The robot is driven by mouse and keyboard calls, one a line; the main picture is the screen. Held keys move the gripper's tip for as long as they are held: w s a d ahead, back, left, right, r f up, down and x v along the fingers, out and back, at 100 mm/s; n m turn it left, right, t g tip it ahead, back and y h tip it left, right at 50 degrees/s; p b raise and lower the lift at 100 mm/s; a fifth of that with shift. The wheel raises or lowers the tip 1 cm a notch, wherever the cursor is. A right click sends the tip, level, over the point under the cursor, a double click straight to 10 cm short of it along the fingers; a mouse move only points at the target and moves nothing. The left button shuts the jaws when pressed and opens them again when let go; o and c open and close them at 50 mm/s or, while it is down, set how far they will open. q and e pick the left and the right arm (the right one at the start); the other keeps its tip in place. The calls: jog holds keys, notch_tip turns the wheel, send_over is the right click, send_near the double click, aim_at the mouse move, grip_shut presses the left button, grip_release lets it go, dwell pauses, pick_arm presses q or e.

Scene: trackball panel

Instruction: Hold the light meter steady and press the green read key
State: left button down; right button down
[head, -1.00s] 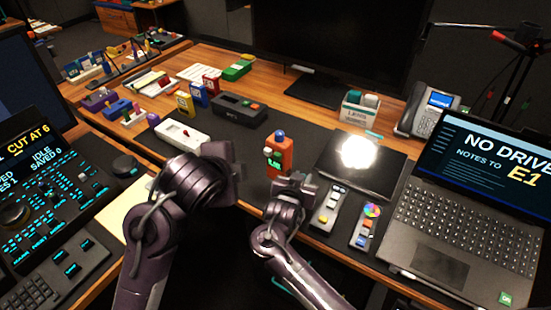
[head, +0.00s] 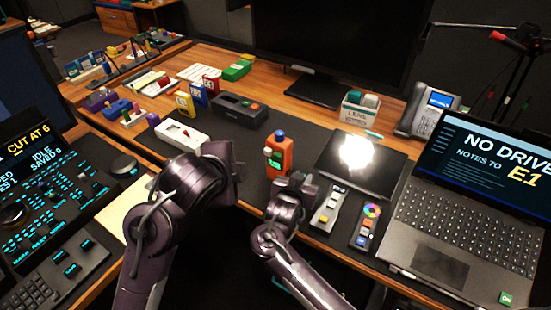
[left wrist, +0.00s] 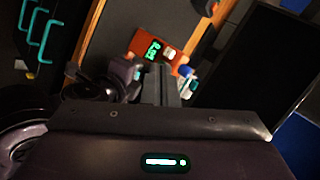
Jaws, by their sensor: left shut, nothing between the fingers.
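The light meter (head: 284,157) is an orange block with a blue top, standing on the dark desk mat. Green shows on its front, but in the head view I cannot separate the read key from the display. In the left wrist view the meter (left wrist: 176,22) shows lit green digits and a pale key. My left gripper (head: 238,167) is shut and empty, to the left of the meter and apart from it. Its fingers (left wrist: 160,85) point towards the meter in the left wrist view. My right gripper (head: 301,184) is just in front and right of the meter; its fingertips are unclear.
A black pad with a bright glowing patch (head: 333,164) lies right of the meter. Two small key panels (head: 328,208) lie in front of it. A laptop (head: 450,215) stands at the right. A white box (head: 183,133) and a dark device (head: 240,112) lie behind left.

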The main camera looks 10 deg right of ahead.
aim_at(278, 157)
dwell(0.6)
pick_arm(q)
notch_tip(278, 157, down, 8)
jog(key=d, duration=0.1)
jog(key=shift+w+d+f, duration=0.15)
jog(key=shift+w+d, duration=0.2)
jog(key=w+d, duration=0.6)
jog(key=shift+d, duration=0.2)
jog(key=shift+w+d, duration=0.1)
jog(key=shift+w, duration=0.05)
dwell(2.1)
jog(key=shift+w+d, duration=0.2)
